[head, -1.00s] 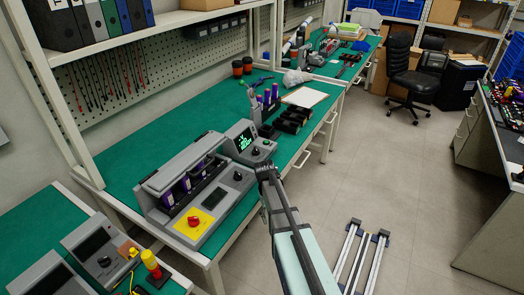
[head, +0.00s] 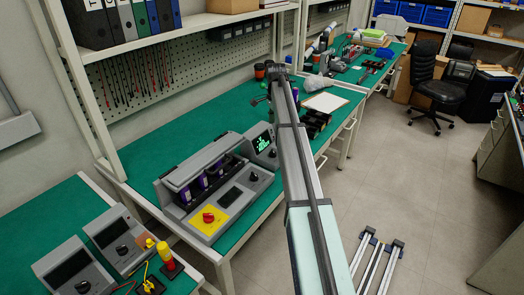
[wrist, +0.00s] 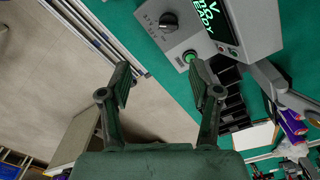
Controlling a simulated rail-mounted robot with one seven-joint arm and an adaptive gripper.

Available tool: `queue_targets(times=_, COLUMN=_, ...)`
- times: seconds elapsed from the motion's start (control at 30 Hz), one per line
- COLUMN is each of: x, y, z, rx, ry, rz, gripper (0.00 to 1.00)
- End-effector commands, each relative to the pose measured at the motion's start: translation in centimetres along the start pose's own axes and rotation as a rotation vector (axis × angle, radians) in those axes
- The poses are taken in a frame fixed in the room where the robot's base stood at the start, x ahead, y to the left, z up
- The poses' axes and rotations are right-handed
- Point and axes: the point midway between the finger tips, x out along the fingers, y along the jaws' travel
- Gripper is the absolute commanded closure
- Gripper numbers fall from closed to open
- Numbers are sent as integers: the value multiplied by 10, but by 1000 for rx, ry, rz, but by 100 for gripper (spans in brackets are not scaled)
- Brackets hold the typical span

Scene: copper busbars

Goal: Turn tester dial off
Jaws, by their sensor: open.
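A grey tester unit (head: 262,147) with a lit green screen stands on the green bench, joined to or beside a larger grey console. Its black dial (head: 273,153) is partly beside my arm in the head view. In the wrist view the black dial (wrist: 168,22) sits on the grey panel at the top, with printed marks around it and a green-lit button (wrist: 190,57) below. The dial's exact setting is too small to read. My gripper (wrist: 160,78) is open and empty, with the panel beyond its fingertips and the dial apart from both fingers.
The console (head: 205,190) carries purple cylinders, a red knob on a yellow plate (head: 208,218) and another black knob (head: 254,177). Black blocks (head: 318,122) and a clipboard (head: 325,102) lie beyond. Two meters (head: 118,240) stand on the left bench.

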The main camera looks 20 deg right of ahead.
Motion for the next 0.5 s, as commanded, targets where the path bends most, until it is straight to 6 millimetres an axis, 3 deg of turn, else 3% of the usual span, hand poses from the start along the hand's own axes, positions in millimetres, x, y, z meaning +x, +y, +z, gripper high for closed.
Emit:
queue_targets(times=0.1, x=-16, y=-11, z=-8, rx=94, ry=-6, rz=-8, gripper=37)
queue_targets(times=0.2, x=-17, y=-12, z=-10, rx=124, ry=-8, rz=-10, gripper=37)
queue_targets(times=0.37, x=-2, y=-11, z=-9, rx=125, ry=-8, rz=-9, gripper=37)
queue_targets(times=0.5, x=21, y=-11, z=-8, rx=124, ry=-8, rz=-8, gripper=37)
